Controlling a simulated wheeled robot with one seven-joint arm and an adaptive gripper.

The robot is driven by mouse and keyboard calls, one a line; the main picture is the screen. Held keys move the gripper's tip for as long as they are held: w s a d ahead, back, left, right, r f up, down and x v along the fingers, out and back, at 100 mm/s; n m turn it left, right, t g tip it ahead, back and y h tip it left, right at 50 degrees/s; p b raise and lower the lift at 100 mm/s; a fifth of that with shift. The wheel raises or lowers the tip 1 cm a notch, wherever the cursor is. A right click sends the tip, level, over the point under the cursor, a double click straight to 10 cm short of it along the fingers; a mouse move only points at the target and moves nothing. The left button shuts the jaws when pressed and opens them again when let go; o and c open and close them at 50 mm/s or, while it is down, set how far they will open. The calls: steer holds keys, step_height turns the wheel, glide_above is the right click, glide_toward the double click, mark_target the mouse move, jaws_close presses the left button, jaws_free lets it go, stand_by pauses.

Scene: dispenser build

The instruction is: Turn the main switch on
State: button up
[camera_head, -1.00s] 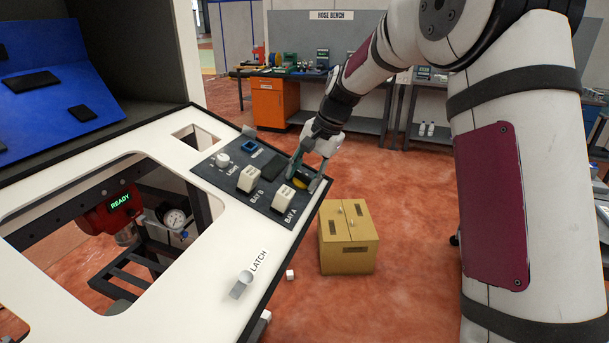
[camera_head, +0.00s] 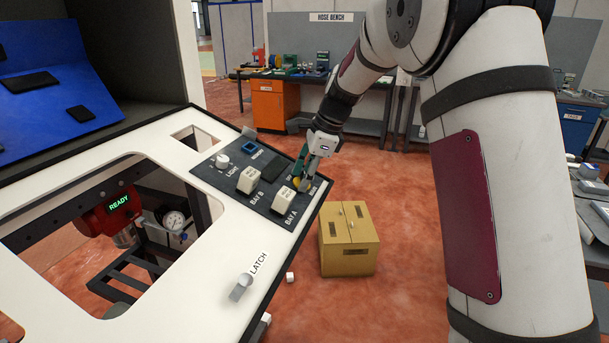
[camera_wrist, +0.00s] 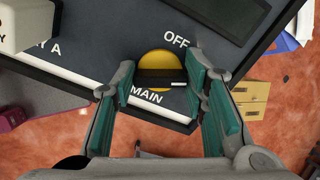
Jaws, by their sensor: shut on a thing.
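The main switch (camera_wrist: 158,62) is a round yellow plate with a black bar handle bearing a white mark at its right end in the wrist view. The word OFF is above right of it and MAIN below it. Any ON label is hidden. My gripper (camera_wrist: 161,82) is shut on the black handle, with a teal-padded finger at each end. In the head view, my gripper (camera_head: 303,177) is at the right corner of the dark switch panel (camera_head: 212,178) and partly covers the yellow plate.
The BAY A switch (camera_head: 284,201), BAY B switch (camera_head: 248,180) and LIGHT knob (camera_head: 222,160) stand on the same panel. The latch (camera_head: 241,287) is on the white top. A yellow box (camera_head: 348,258) stands on the floor beyond the panel edge.

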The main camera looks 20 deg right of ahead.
steer(key=m, duration=0.5)
steer(key=shift+w+d, duration=0.1)
stand_by(0.5)
steer(key=o, duration=1.2)
steer(key=shift+c, duration=0.2)
steer(key=v, duration=1.2)
